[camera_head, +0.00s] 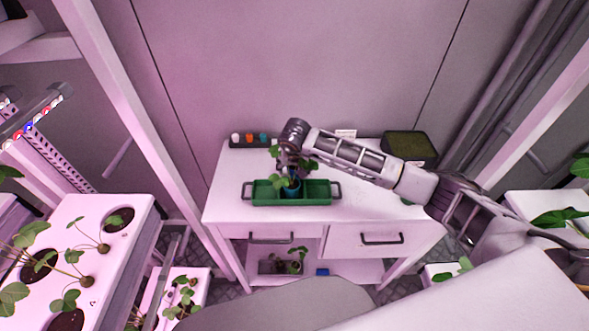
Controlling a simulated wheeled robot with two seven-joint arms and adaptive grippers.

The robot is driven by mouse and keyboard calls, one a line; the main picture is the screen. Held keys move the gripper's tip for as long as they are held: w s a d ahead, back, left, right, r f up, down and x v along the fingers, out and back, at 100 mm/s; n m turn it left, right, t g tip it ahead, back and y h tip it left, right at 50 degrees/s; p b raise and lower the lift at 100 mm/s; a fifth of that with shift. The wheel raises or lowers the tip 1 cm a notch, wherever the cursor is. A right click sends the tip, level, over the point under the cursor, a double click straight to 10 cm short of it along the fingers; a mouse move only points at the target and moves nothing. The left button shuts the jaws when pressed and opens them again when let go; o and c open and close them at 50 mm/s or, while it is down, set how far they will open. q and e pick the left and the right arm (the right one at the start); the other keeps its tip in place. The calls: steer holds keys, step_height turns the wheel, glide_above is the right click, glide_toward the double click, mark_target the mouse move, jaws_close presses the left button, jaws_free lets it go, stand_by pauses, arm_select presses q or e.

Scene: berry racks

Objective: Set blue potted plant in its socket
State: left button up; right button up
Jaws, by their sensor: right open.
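The blue potted plant (291,190) stands upright in the middle of the green tray (320,199) on the white table, with green leaves around its top. My right gripper (291,164) points down over the plant, with its fingers among the leaves. It is open, and the leaves partly hide its fingertips. I cannot tell whether it touches the pot. The white rack at the left (84,222) has several dark round sockets, and leafy stems show around them. My left gripper is out of view.
A dark holder with small coloured pieces (249,141) and a dark box with a green top (409,147) stand at the back of the white table (225,205). Drawers are below. Rack posts rise at left and right. The table's left front is clear.

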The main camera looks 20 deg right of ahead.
steer(key=shift+c, duration=0.2)
stand_by(0.3)
steer(key=c, duration=1.2)
steer(key=shift+c, duration=0.2)
steer(key=shift+r+b, duration=1.1)
steer(key=shift+r, duration=3.85)
